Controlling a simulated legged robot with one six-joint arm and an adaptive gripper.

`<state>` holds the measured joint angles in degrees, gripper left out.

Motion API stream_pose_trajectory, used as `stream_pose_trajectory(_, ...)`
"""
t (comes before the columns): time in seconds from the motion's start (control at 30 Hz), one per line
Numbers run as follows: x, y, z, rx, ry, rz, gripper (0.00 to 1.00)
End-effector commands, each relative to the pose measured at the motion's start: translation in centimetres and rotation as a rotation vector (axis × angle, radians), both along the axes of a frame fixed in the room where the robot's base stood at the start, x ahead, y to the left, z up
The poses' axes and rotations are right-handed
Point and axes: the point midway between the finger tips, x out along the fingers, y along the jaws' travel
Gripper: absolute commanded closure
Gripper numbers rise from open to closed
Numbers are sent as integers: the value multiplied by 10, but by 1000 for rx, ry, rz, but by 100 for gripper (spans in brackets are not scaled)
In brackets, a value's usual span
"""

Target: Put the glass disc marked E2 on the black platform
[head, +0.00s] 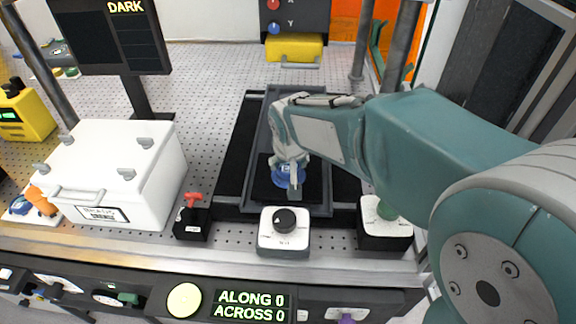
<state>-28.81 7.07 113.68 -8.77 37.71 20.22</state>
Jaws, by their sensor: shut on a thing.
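My gripper (291,181) is low over the black platform, its fingers pointing down. It is shut on a blue round piece (283,178), which looks like the glass disc; no E2 mark can be read on it. The black platform (262,187) is a dark square inside a grey-framed tray. The disc is over the platform's middle. Whether it touches the surface I cannot tell. The gripper and wrist hide part of the disc and the platform's back right.
A white box (115,170) with handles stands left. A red-handled switch (192,215), a white unit with a black knob (284,232) and a green-knobbed unit (386,222) line the front. A dark screen (110,35) reads DARK. The perforated table behind is mostly clear.

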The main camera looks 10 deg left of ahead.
Motion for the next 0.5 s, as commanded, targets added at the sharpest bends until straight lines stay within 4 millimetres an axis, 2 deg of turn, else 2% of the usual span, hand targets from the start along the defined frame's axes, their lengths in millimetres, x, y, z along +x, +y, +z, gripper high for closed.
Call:
stream_pose_trajectory(0.1,0,1,-11,0,-1,1,74)
stream_pose_trajectory(0.4,0,1,-12,0,-2,1,74)
stream_pose_trajectory(0.43,0,1,-13,0,-2,1,21)
stream_pose_trajectory(0.47,0,1,-12,0,-2,1,8)
stream_pose_trajectory(0.5,0,1,-12,0,-2,1,0)
